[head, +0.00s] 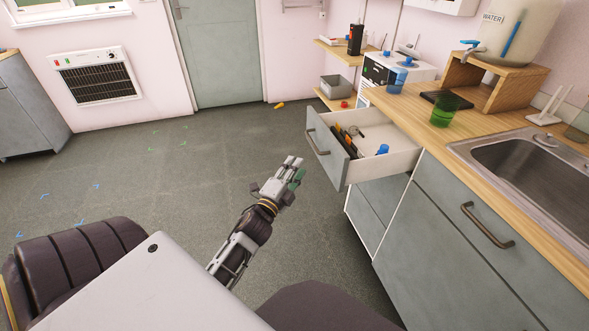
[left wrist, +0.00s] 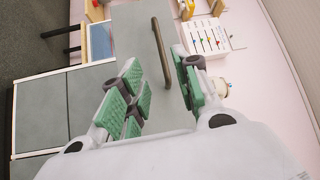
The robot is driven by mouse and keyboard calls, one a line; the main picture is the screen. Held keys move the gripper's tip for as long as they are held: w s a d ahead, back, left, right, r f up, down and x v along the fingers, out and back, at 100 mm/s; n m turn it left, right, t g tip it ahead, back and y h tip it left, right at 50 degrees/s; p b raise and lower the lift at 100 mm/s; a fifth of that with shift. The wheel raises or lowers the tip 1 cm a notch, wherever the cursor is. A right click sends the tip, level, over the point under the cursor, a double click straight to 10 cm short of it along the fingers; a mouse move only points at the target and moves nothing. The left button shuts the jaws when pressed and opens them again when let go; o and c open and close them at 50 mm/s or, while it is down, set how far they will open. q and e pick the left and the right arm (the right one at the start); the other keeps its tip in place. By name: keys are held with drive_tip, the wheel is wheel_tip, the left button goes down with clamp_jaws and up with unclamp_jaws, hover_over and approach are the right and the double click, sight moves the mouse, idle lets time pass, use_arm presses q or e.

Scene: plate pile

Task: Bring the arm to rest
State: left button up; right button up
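My left gripper (head: 293,170) is over the floor in the middle of the head view, in front of the open drawer (head: 358,175) and apart from it. In the left wrist view its green-padded fingers (left wrist: 156,92) are spread with a clear gap between them, and nothing is held. A grey cabinet front with a dark bar handle (left wrist: 161,55) shows beyond the gap. My right gripper is not in view.
The drawer sticks out from the grey cabinets and holds a blue item (head: 382,149) and several small things. A green cup (head: 444,110) stands on the wooden counter (head: 412,112), left of the sink (head: 530,170). The floor (head: 190,165) left of the gripper is mostly clear.

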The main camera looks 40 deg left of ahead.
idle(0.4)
